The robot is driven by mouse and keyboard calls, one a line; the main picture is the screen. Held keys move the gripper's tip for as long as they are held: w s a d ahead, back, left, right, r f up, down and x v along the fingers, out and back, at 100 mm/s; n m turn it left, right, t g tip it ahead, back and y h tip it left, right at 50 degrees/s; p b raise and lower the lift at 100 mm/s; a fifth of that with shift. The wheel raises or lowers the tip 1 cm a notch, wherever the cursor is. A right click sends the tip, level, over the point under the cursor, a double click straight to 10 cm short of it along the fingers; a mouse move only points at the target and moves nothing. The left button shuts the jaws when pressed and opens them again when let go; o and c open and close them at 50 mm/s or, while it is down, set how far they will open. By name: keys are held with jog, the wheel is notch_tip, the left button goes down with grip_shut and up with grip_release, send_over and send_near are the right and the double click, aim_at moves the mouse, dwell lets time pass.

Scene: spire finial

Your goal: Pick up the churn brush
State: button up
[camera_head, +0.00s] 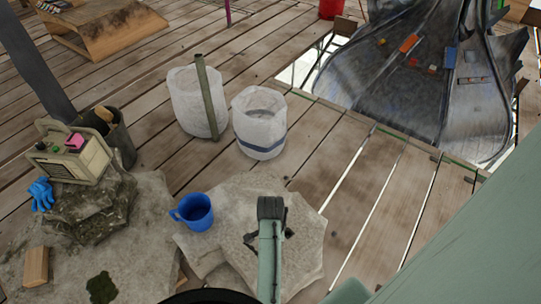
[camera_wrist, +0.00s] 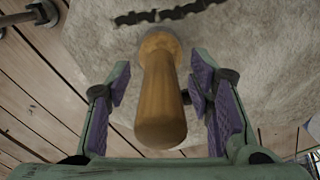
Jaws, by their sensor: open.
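A wooden handle (camera_wrist: 160,90), which looks like the churn brush, stands between my fingers in the wrist view. Its rounded end points toward the wrist camera, and its far end flares near the pale stone. Bristles are not visible. My gripper (camera_wrist: 161,78) is open, with one purple-padded finger on each side of the handle and gaps visible on both sides. In the head view my gripper (camera_head: 268,238) is over the flat stone slab (camera_head: 305,255) at lower middle. My arm hides the handle there.
A blue mug (camera_head: 194,211) stands just left of my gripper. Two white buckets (camera_head: 259,125) stand behind it. A beige box (camera_head: 70,158), blue gloves (camera_head: 41,194) and a dark bin (camera_head: 122,140) are at left. A dark jagged bar (camera_wrist: 165,14) lies beyond the handle. Plank floor at right is clear.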

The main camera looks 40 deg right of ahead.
jog(key=shift+c, duration=0.2)
grip_shut()
dwell(0.4)
